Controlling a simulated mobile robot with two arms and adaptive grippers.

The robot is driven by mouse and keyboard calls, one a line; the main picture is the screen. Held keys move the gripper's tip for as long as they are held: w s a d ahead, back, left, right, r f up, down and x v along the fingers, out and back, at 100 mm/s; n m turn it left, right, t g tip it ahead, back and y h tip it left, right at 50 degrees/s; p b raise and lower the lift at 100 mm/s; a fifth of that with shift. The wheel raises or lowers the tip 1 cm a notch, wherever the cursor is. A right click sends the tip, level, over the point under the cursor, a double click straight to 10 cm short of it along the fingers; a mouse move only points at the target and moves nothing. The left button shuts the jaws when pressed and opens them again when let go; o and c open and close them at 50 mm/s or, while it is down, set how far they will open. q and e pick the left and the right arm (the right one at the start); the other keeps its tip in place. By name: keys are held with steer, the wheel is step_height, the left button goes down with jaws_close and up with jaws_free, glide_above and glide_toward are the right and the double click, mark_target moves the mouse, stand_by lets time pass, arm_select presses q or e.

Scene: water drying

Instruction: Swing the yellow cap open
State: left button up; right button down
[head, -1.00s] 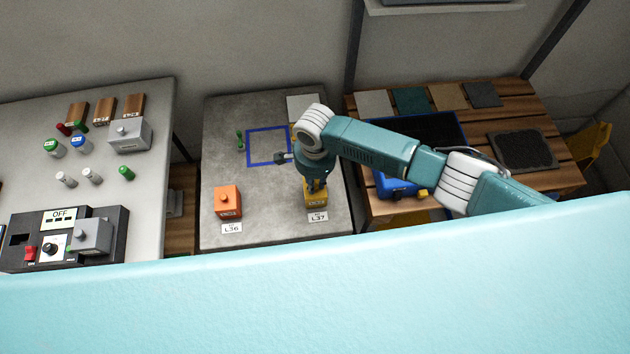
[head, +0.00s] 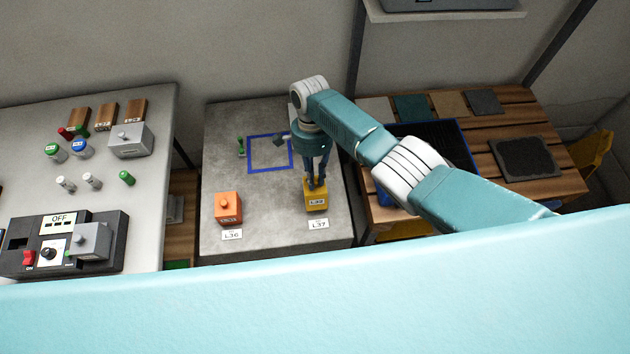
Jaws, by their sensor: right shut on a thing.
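The yellow cap (head: 316,206) is a small block with a pale label on its front face, on the right side of the grey table, behind the L37 label (head: 319,224). My right gripper (head: 317,184) points down from above with its fingers shut on the top of the cap. The fingers hide part of the cap's top. I cannot tell whether the cap is tilted or slightly raised. My left gripper is not in view.
An orange block (head: 228,208) with a knob stands left of the cap, behind the L36 label (head: 232,235). A blue square outline (head: 250,170) and a small green piece (head: 241,147) are farther back. A control box (head: 110,255) is on the left table.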

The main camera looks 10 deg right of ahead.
steer(key=shift+w+r+b, duration=0.15)
steer(key=shift+w+b, duration=0.8)
steer(key=shift+w, duration=0.1)
steer(key=shift+w+r+b, duration=0.15)
steer(key=shift+w+b, duration=0.75)
steer(key=shift+w, duration=0.15)
steer(key=shift+d, duration=0.1)
